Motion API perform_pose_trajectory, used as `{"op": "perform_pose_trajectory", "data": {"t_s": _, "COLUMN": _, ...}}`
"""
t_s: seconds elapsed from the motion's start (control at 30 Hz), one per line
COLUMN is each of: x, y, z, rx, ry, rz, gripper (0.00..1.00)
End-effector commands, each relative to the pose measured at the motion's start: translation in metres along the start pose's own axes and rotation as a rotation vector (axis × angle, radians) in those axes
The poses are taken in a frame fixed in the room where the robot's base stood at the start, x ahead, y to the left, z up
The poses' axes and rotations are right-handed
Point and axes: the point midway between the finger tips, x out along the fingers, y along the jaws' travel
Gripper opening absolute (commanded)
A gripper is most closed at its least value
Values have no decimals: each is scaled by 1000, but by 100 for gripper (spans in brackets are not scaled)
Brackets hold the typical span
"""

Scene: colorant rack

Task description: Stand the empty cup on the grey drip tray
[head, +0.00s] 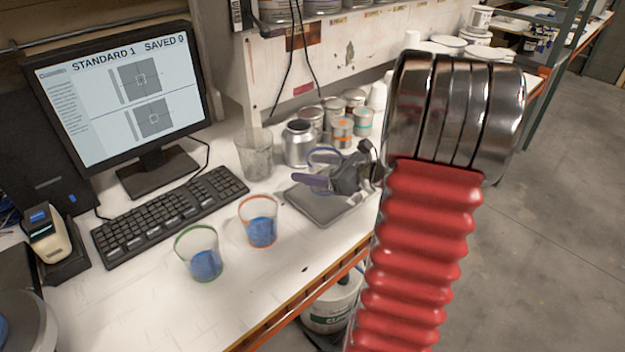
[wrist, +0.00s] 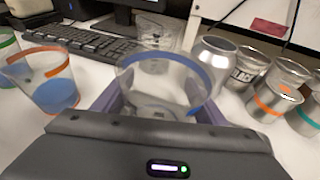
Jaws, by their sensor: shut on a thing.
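The empty clear cup with a blue rim (wrist: 160,90) is between the purple fingers of my gripper (wrist: 158,108) in the wrist view. It looks upright. In the head view my gripper (head: 318,178) is shut on the cup (head: 323,157), which is largely hidden behind the fingers. The grey drip tray (head: 322,207) lies flat on the white bench, beneath and in front of my gripper. I cannot tell whether the cup's base touches the tray or is above it.
An orange-rimmed cup (head: 262,230) and a green-rimmed cup (head: 200,257), both with blue liquid, stand to the left. A cloudy clear beaker (head: 255,155), a silver can (head: 299,144) and several small tins (head: 341,131) stand behind. A keyboard (head: 170,215) lies further left.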

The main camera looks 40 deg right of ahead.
Motion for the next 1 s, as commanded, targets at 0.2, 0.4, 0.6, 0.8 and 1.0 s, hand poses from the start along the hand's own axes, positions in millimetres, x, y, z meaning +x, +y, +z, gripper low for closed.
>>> {"op": "perform_pose_trajectory", "data": {"t_s": 0.2, "x": 3, "y": 0, "z": -12, "rx": 5, "ry": 1, "rz": 1, "gripper": 41}}
{"op": "perform_pose_trajectory", "data": {"t_s": 0.4, "x": 10, "y": 0, "z": -33, "rx": 4, "ry": 1, "rz": -1, "gripper": 41}}
{"op": "perform_pose_trajectory", "data": {"t_s": 0.6, "x": 10, "y": 0, "z": -36, "rx": 1, "ry": 0, "rz": -1, "gripper": 41}}
{"op": "perform_pose_trajectory", "data": {"t_s": 0.8, "x": 11, "y": -1, "z": -37, "rx": 1, "ry": 0, "rz": -2, "gripper": 41}}
{"op": "perform_pose_trajectory", "data": {"t_s": 1.0, "x": 11, "y": -1, "z": -39, "rx": 1, "ry": 0, "rz": -2, "gripper": 72}}
